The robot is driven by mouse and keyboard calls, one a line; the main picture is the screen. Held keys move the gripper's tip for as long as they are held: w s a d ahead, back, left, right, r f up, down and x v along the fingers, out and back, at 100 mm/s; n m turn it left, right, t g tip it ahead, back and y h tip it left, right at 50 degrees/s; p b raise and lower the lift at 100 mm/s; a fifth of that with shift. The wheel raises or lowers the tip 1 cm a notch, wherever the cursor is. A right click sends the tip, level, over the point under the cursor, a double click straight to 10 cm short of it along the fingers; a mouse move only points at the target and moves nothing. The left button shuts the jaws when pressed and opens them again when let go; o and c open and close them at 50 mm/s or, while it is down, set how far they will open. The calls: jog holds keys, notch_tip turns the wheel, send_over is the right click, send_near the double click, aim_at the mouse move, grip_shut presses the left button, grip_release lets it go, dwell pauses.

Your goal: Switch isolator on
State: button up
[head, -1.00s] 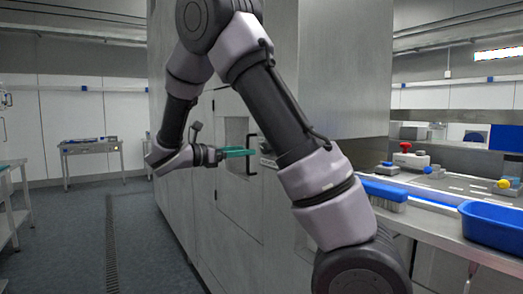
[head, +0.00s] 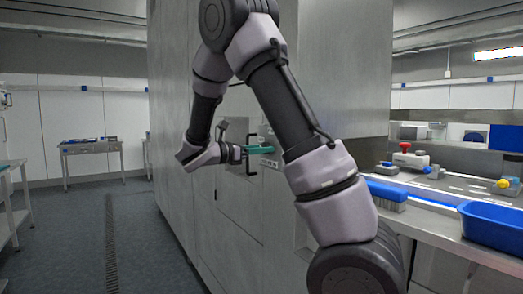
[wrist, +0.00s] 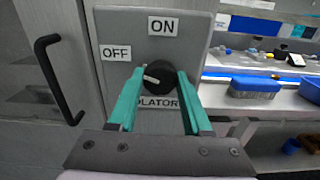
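The isolator panel (wrist: 190,50) is a grey plate in the wrist view, with an ON label (wrist: 163,26) at the top, an OFF label (wrist: 115,52) at the left and a partly covered ISOLATOR label below. Its round black knob (wrist: 168,82) has a pale pointer mark directed left, towards OFF. My gripper (wrist: 160,76) is open, with its two teal fingers either side of the knob in this view. I cannot tell whether the fingertips reach around the knob or stop short of it. In the head view my gripper (head: 258,150) is at the cabinet face.
A black door handle (wrist: 58,80) stands out left of the panel. Right of the cabinet, a bench carries a blue brush (head: 385,190), a blue tub (head: 492,222) and a box with a red button (head: 405,147). The floor at left is clear.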

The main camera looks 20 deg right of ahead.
grip_shut()
jog(key=shift+m, duration=0.3)
jog(key=m, duration=1.3)
jog(key=shift+m, duration=0.3)
jog(key=o, duration=1.2)
grip_release()
jog(key=shift+c, duration=0.2)
